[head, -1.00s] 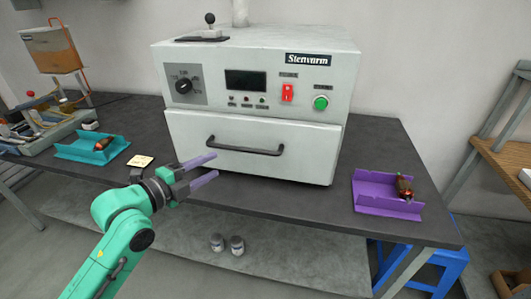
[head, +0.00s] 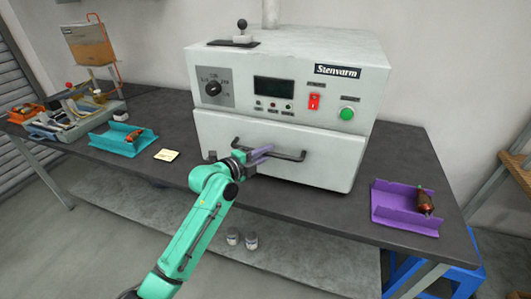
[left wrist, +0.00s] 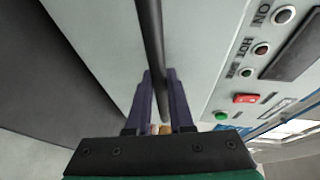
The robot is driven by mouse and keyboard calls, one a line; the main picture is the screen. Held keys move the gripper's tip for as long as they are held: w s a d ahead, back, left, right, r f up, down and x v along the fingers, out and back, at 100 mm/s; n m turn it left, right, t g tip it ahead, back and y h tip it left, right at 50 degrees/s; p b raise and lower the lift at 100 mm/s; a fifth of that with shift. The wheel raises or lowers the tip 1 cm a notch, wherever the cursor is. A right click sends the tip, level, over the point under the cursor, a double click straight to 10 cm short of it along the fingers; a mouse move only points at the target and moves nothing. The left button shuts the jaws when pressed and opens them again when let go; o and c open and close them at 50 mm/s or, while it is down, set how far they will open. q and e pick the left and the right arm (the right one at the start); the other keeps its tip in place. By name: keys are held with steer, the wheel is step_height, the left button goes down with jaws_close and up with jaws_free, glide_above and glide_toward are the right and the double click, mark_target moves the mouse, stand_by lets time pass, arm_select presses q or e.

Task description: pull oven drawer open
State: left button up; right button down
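The white oven (head: 290,100) stands on the dark bench. Its drawer (head: 225,135) is the lower front panel and sits flush with the body. A black bar handle (head: 290,157) crosses the drawer front. In the left wrist view the handle (left wrist: 151,40) runs between the two fingers (left wrist: 159,88). My right gripper is not in view.
A purple tray (head: 395,214) with a copper-wound part is at the bench's right end. A teal tray (head: 112,149), a yellow note (head: 167,155) and other equipment are on the left. The floor before the bench is clear.

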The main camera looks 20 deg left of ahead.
arm_select(q)
jaws_close()
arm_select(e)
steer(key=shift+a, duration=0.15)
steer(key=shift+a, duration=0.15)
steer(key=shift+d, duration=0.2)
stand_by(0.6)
arm_select(q)
steer(key=shift+f, duration=0.1)
